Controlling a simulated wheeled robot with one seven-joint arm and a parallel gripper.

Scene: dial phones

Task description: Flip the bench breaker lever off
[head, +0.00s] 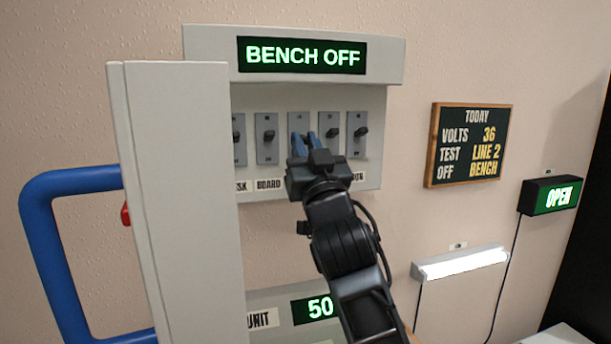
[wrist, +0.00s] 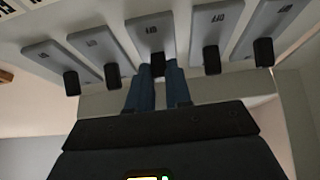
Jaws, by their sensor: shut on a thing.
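My gripper (head: 304,138) is at the middle breaker lever inside the open breaker box (head: 300,95). In the wrist view its two blue fingers (wrist: 157,80) are shut on the dark knob of the middle lever (wrist: 158,63). In the head view the fingers and wrist hide that knob and the label below it. The green-lit sign (head: 302,55) above the levers reads BENCH OFF. The legible labels below the row include BOARD (head: 269,184).
Other levers stand close on both sides, such as the BOARD lever (head: 268,135) and the far right lever (head: 361,132). The box door (head: 180,200) stands open at left, beside a blue rail (head: 45,240). A chalkboard (head: 468,145) reads OFF BENCH.

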